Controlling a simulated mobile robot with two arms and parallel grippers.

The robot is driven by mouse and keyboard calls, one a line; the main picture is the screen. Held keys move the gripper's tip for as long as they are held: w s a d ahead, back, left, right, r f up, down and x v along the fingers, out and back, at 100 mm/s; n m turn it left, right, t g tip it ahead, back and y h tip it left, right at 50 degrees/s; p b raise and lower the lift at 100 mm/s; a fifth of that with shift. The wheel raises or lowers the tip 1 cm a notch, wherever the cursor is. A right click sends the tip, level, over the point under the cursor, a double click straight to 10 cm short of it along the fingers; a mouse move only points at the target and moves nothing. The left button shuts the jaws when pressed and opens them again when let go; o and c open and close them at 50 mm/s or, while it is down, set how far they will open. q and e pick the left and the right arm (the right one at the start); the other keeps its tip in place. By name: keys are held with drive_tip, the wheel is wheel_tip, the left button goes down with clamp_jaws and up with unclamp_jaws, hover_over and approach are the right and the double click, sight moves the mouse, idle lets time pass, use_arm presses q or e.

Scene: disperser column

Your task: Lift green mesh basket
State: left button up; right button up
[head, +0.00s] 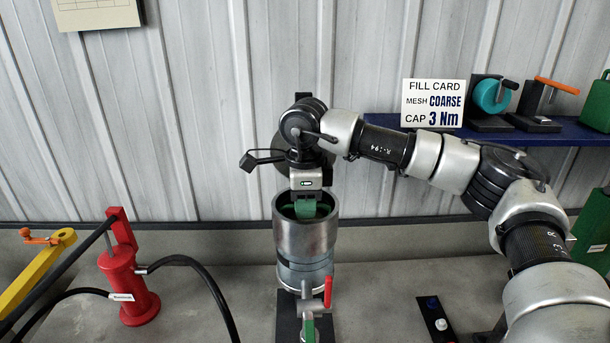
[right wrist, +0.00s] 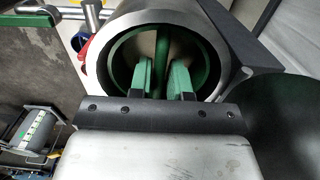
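The green mesh basket (right wrist: 118,62) sits inside the open top of the metal column (head: 305,240). In the right wrist view I see its green rim and a green upright bar (right wrist: 162,42) across its middle, like a handle. My right gripper (head: 306,208) points down into the column mouth. In the right wrist view its two green fingers (right wrist: 163,80) stand on either side of the bar, with narrow gaps, so it looks open around the bar. The basket's lower part is hidden by the column wall. My left gripper is not in view.
A red pump (head: 128,285) with black hoses and a yellow lever (head: 38,272) stand at left. A red-handled valve (head: 327,292) is at the column's front. A blue shelf (head: 560,135) at right holds a fill card (head: 432,103) reading COARSE, 3 Nm. A corrugated wall closes the back.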

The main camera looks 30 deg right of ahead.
drive_tip(key=shift+s+f, duration=0.1)
drive_tip(key=shift+f, duration=0.95)
clamp_jaws()
